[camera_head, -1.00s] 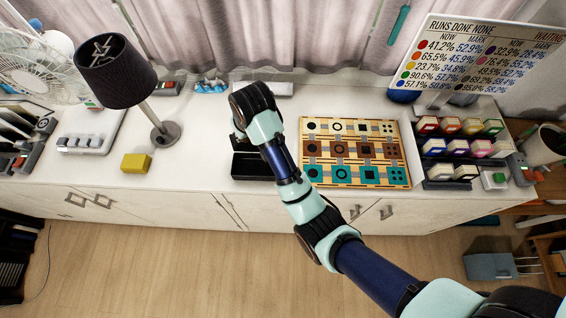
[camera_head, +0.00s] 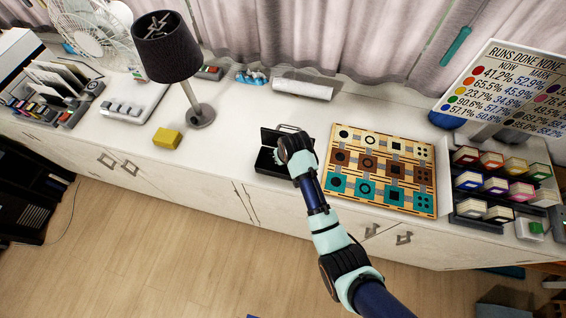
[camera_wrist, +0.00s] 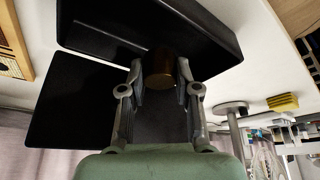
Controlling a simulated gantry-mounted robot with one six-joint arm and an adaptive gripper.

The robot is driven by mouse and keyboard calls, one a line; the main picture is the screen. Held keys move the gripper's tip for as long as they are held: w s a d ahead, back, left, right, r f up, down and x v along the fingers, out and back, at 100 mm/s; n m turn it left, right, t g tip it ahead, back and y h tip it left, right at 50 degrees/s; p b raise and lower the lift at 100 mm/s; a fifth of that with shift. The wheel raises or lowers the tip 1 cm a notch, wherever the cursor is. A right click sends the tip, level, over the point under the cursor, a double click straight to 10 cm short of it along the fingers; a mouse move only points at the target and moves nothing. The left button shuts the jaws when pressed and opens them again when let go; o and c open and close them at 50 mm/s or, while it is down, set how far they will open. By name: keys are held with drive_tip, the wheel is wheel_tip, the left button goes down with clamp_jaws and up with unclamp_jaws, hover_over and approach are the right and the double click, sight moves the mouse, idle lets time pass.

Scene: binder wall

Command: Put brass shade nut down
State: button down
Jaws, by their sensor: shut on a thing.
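In the wrist view, the brass shade nut (camera_wrist: 159,68) is a small brownish-gold cylinder between the fingertips. My gripper (camera_wrist: 159,82) is shut on it and holds it over an open black case (camera_wrist: 215,35). I cannot tell whether the nut touches the case. In the head view, my gripper (camera_head: 283,150) is at the case (camera_head: 268,161) and covers its right part. The nut is hidden there. The lamp with the dark shade (camera_head: 168,50) stands left of the case.
A patterned board (camera_head: 383,170) lies right of the case. A yellow block (camera_head: 167,138) lies near the lamp base. A white roll (camera_head: 303,88) lies behind the case. Racks of coloured boxes (camera_head: 500,185) stand at the right.

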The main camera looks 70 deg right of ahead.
sight(283, 167)
drive_tip(key=shift+f, duration=2.1)
drive_tip(key=shift+f+b, duration=0.15)
drive_tip(key=shift+b, duration=0.15)
drive_tip(key=c, duration=0.8)
unclamp_jaws()
drive_tip(key=p+v, duration=0.1)
drive_tip(key=v, duration=1.1)
drive_tip(key=shift+p, duration=0.35)
drive_tip(key=shift+w, duration=0.1)
